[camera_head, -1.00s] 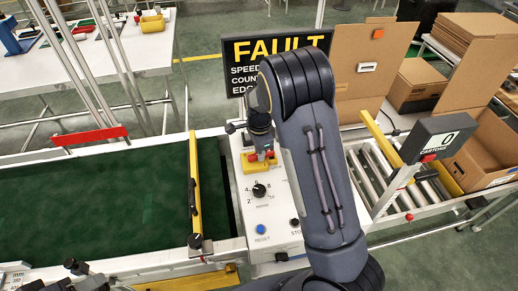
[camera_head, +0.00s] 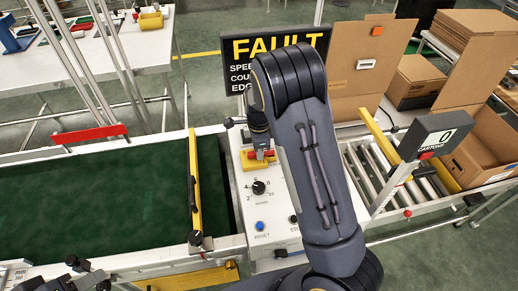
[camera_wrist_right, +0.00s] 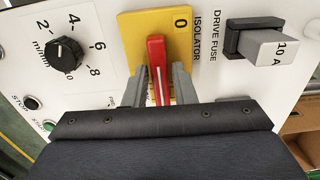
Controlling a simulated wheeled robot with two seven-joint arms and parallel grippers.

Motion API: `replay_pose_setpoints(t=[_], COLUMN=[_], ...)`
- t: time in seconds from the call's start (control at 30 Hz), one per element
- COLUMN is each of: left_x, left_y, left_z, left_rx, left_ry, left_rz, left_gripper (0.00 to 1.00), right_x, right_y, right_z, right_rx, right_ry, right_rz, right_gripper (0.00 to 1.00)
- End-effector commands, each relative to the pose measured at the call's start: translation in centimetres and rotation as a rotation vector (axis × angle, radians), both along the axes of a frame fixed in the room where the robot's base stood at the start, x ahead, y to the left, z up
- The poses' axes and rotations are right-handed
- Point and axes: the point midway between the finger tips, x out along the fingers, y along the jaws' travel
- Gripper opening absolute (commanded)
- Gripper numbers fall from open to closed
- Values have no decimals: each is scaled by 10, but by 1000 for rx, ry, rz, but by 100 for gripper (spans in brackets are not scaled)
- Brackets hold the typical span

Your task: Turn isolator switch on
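The isolator switch is a yellow plate (camera_wrist_right: 188,20) with a red handle (camera_wrist_right: 157,58), on the white control panel in the right wrist view. The plate's upper part shows "0", and the handle points up toward that mark. The right gripper (camera_wrist_right: 161,84) has one grey finger on each side of the handle. A narrow gap shows on the right side of the handle, so the fingers look open around it. In the head view the yellow switch plate (camera_head: 259,164) shows beneath the right gripper (camera_head: 262,150), partly covered by it.
A black dial (camera_wrist_right: 66,54) is left of the switch, and a drive fuse (camera_wrist_right: 262,45) is right of it. A blue reset button (camera_head: 260,225) sits lower on the panel. A FAULT sign (camera_head: 240,58) stands behind. The green conveyor belt (camera_head: 95,205) lies left, cartons (camera_head: 480,135) right.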

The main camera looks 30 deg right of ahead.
Motion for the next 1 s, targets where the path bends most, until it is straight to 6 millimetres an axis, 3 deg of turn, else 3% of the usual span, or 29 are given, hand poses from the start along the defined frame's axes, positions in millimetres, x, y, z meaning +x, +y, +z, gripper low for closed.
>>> replay_pose_setpoints(t=[0.1,0.43,0.8,1.0], left_x=[0,0,0,0], left_y=[0,0,0,0], left_z=[0,-1,-6,-7], left_rx=[0,0,0,0], left_ry=[0,0,0,0], left_rz=[0,0,0,0], left_gripper=[48,48,48,48], right_x=[0,0,1,0], right_y=[0,0,0,0], right_z=[0,4,62,77], right_rx=[0,0,0,0], right_ry=[0,0,-4,0], right_rz=[1,3,3,1], right_gripper=[38,38,38,38])
